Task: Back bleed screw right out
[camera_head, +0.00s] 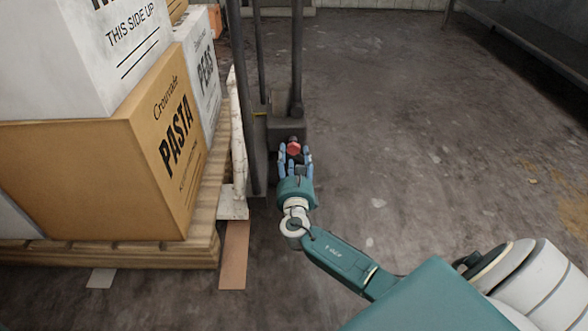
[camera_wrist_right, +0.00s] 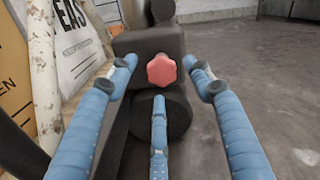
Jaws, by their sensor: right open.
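The bleed screw has a red lobed knob (camera_wrist_right: 161,70) on the dark pump block (camera_wrist_right: 150,47) of a pallet jack or stacker. In the head view the red knob (camera_head: 293,148) shows at the tips of my right gripper (camera_head: 294,158). In the right wrist view my right gripper (camera_wrist_right: 160,80) is open, with blue fingers spread to the left, right and below the knob. No finger visibly touches the knob. The screw's thread is hidden behind the knob. My left gripper is not in view.
A wooden pallet (camera_head: 120,252) with stacked cartons, including a brown pasta box (camera_head: 150,150), stands on the left. Dark upright posts (camera_head: 297,60) rise by the pump block. A flat brown piece (camera_head: 234,255) lies on the floor. The concrete floor (camera_head: 420,130) to the right is open.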

